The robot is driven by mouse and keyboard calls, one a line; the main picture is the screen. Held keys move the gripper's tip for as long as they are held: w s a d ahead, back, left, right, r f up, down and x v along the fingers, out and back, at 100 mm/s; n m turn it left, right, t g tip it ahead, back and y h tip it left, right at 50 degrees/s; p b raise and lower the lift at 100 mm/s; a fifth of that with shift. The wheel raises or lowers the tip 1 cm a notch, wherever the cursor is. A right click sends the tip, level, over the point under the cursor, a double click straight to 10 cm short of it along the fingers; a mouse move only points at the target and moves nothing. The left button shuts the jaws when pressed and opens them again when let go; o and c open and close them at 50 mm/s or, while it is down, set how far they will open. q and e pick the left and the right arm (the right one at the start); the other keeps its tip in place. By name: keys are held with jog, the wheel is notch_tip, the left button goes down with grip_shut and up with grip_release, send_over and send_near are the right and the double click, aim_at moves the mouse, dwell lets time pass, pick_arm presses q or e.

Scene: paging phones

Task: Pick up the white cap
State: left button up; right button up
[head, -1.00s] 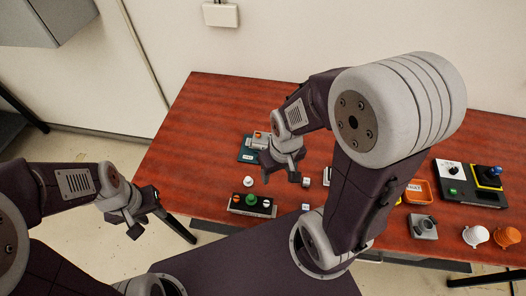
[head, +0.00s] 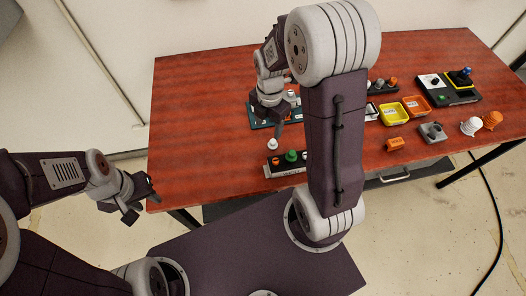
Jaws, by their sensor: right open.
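A small white round piece (head: 272,144) stands on the red-brown table (head: 200,105), just behind a panel with orange, green and white buttons (head: 288,160). A ribbed white piece (head: 470,126) lies at the table's right, beside a similar orange one (head: 492,120). I cannot tell which of the two white pieces is the cap. My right gripper (head: 271,119) is open, above and slightly behind the small white piece, apart from it. My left gripper (head: 142,200) looks open and empty, off the table's front left edge.
A teal-based device (head: 260,123) sits behind my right gripper. Yellow (head: 394,115) and orange (head: 416,106) trays, an orange block (head: 395,144), a grey device (head: 432,132) and a black switch panel (head: 448,98) are on the right. The table's left is clear.

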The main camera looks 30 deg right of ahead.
aim_at(273, 141)
jog(key=shift+s+d+f, duration=0.25)
jog(key=shift+d+f, duration=0.65)
jog(key=shift+d, duration=0.15)
jog(key=shift+a+f, duration=0.15)
jog(key=shift+f, duration=0.45)
jog(key=shift+a+f, duration=0.15)
jog(key=shift+f, duration=0.4)
jog(key=shift+w+a+f, duration=0.15)
jog(key=shift+a+f, duration=0.05)
jog(key=shift+f, duration=0.15)
jog(key=f, duration=0.2)
jog(key=d+f, duration=0.1)
jog(key=f, duration=0.2)
jog(key=shift+w+f, duration=0.1)
pick_arm(q)
jog(key=shift+s+d+f, duration=0.15)
jog(key=shift+d, duration=0.45)
pick_arm(e)
grip_shut()
